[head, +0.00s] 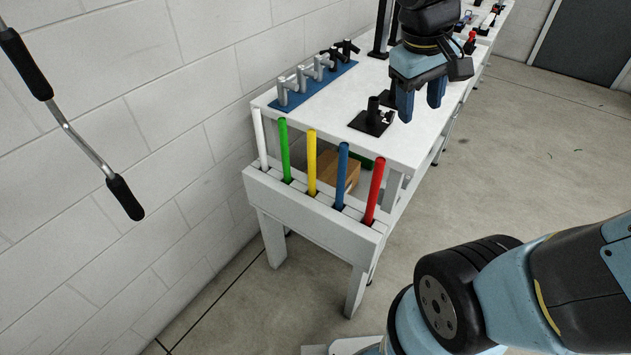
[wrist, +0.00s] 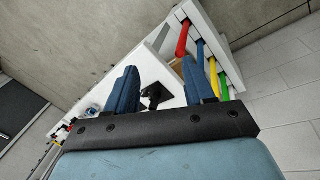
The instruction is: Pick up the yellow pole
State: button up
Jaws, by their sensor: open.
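The yellow pole (head: 311,162) stands upright in the middle slot of a white rack at the near end of the table. A green pole (head: 285,150) is to its left and a blue pole (head: 342,175) to its right. In the wrist view the yellow pole (wrist: 215,77) shows past the right finger, between the blue and green poles. My gripper (head: 421,105) is open and empty above the table, to the right of and beyond the poles. Its two blue fingers also show in the wrist view (wrist: 162,90). The yellow pole's lower end is hidden in the rack.
A white pole (head: 260,139) and a red pole (head: 374,191) stand at the rack's ends. The white table (head: 400,147) holds a black fixture (head: 373,118) near my gripper and a blue board (head: 287,103) with metal pieces. A wall is at left; floor is clear at right.

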jog(key=w+a+f+n+g+h, duration=0.2)
jog(key=w+a+f+n+h, duration=0.3)
jog(key=w+f+n, duration=0.1)
jog(key=n+t+h, duration=0.6)
jog(key=n+t, duration=0.6)
jog(key=n, duration=0.4)
send_near(311, 152)
jog(key=x, duration=0.5)
jog(key=shift+w+f, duration=0.3)
jog(key=shift+w, duration=0.15)
jog(key=shift+x, duration=2.7)
jog(key=shift+f, duration=0.15)
grip_shut()
